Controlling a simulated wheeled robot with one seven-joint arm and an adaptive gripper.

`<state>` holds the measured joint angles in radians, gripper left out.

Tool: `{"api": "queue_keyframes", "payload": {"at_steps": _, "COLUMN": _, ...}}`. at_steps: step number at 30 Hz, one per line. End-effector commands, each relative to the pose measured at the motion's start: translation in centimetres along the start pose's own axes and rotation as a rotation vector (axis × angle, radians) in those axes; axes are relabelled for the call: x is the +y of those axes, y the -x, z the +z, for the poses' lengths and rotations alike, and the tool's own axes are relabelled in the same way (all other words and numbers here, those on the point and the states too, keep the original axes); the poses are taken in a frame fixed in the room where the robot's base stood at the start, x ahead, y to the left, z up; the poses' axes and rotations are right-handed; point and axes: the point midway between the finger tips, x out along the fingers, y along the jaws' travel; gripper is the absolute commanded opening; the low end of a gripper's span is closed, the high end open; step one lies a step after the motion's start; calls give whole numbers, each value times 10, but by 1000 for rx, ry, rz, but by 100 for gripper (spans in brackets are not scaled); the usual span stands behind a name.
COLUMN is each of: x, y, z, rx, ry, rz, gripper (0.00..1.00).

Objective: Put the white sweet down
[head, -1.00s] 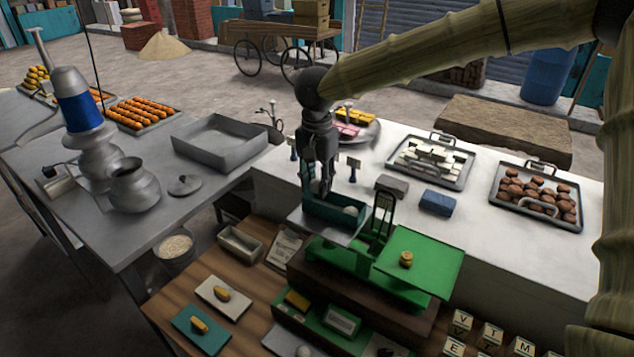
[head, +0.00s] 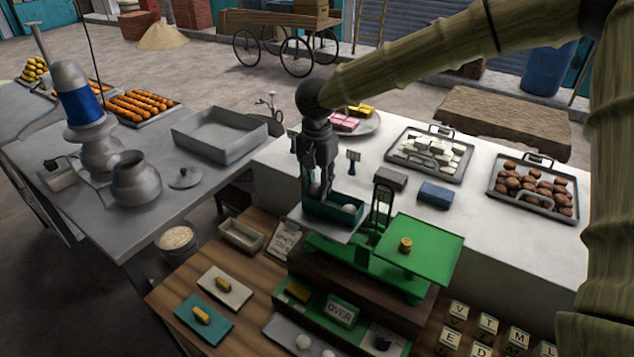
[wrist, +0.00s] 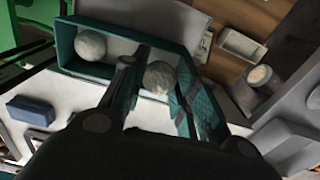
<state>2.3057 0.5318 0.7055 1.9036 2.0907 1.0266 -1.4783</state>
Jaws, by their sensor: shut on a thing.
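My gripper (head: 321,190) points down into the teal open box (head: 318,207) on the left pan of the green scale (head: 355,256). In the wrist view its dark fingers are shut on a round white sweet (wrist: 159,77), inside or just above the box (wrist: 95,71). A second white sweet (wrist: 90,45) lies in the box, apart from the fingers. It also shows in the head view (head: 349,209). The held sweet is hidden in the head view by the fingers and box wall.
A small brass weight (head: 405,244) stands on the scale's right pan. A sign (head: 341,311) below the scale reads "OVER". White sweets (head: 303,342) lie on a tray at the bottom.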

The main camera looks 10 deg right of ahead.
Motion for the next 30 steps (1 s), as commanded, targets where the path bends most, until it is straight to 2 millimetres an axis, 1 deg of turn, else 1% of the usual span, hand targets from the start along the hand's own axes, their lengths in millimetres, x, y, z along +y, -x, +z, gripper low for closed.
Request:
{"api": "queue_keyframes", "payload": {"at_steps": 4, "x": 0, "y": -1, "z": 0, "rx": 0, "ry": 0, "rz": 0, "gripper": 12}}
{"api": "queue_keyframes", "payload": {"at_steps": 5, "x": 0, "y": -1, "z": 0, "rx": 0, "ry": 0, "rz": 0, "gripper": 33}}
{"api": "queue_keyframes", "payload": {"at_steps": 6, "x": 0, "y": -1, "z": 0, "rx": 0, "ry": 0, "rz": 0, "gripper": 40}}
{"api": "queue_keyframes", "payload": {"at_steps": 8, "x": 0, "y": -1, "z": 0, "rx": 0, "ry": 0, "rz": 0, "gripper": 51}}
{"api": "queue_keyframes", "payload": {"at_steps": 20, "x": 0, "y": 1, "z": 0, "rx": 1, "ry": 0, "rz": 0, "gripper": 51}}
{"api": "queue_keyframes", "payload": {"at_steps": 26, "x": -1, "y": 19, "z": -1, "rx": 2, "ry": -1, "rz": -3, "gripper": 51}}
{"api": "queue_keyframes", "payload": {"at_steps": 30, "x": -1, "y": 45, "z": -1, "rx": 3, "ry": 0, "rz": -4, "gripper": 51}}
